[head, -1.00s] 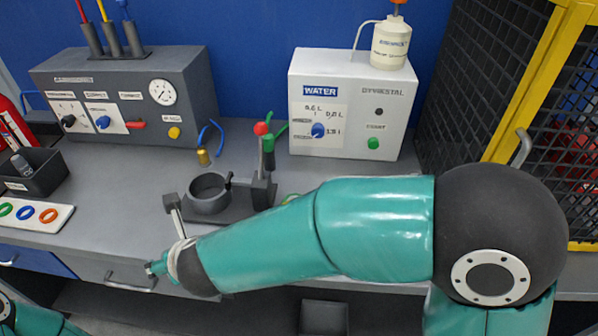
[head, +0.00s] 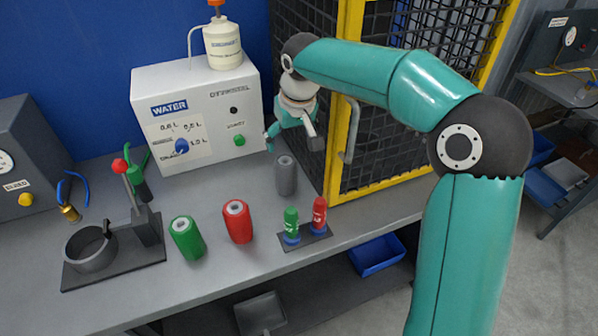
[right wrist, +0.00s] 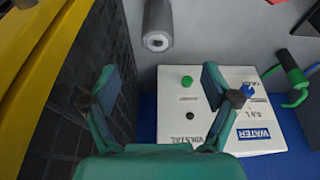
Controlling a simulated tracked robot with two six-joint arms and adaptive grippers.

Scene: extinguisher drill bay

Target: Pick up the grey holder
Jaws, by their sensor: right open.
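The grey holder (head: 286,177) is an upright grey cylinder with a hole in its light top. It stands on the bench between the white water box and the yellow-framed cage. In the right wrist view the holder (right wrist: 158,22) shows at the top edge, partly cut off, ahead of the fingers. My right gripper (head: 292,138) is above and close to the holder in the head view, with its fingers spread. The fingers (right wrist: 158,82) are open and empty in the right wrist view. My left gripper is out of view.
A red cylinder (head: 238,222) and a green cylinder (head: 187,238) stand left of the holder. A small plate (head: 305,240) with green and red pieces lies in front. The water box (head: 199,112) and the mesh cage (head: 385,110) flank the gripper closely.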

